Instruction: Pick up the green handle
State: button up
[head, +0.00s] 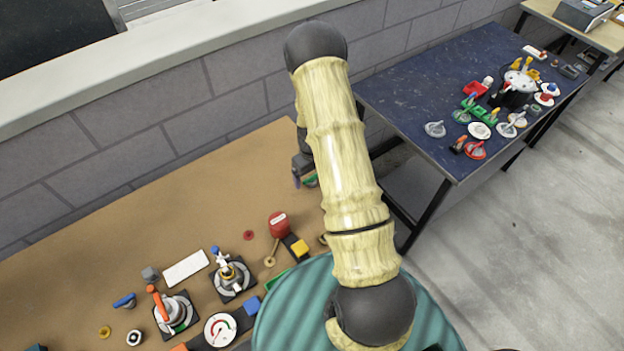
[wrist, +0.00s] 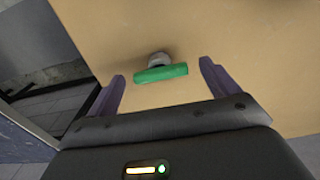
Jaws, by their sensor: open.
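The green handle (wrist: 160,74) is a short green bar on a grey round base, on the tan tabletop (wrist: 235,95) in the wrist view. My gripper (wrist: 162,69) is open, its two purple fingers on either side of the handle with a gap at each end. The handle lies between the fingertips and nothing is held. In the head view my gripper (head: 302,170) is at the right end of the tan table, partly hidden by my arm. A small green patch (head: 311,180) shows beside it there and may be the handle.
The tan table holds a red mushroom-shaped part (head: 278,224), a white block (head: 186,269), a dial gauge (head: 220,329) and valves with levers (head: 173,312). A grey block wall (head: 150,140) runs behind. A dark blue table (head: 420,90) with several fittings stands right, across a gap.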

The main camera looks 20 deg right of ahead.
aim_at(312, 177)
jog(key=shift+c, duration=0.2)
jog(key=c, duration=1.1)
jog(key=shift+o, duration=0.2)
notch_tip(312, 177, up, 10)
jog(key=b, duration=0.2)
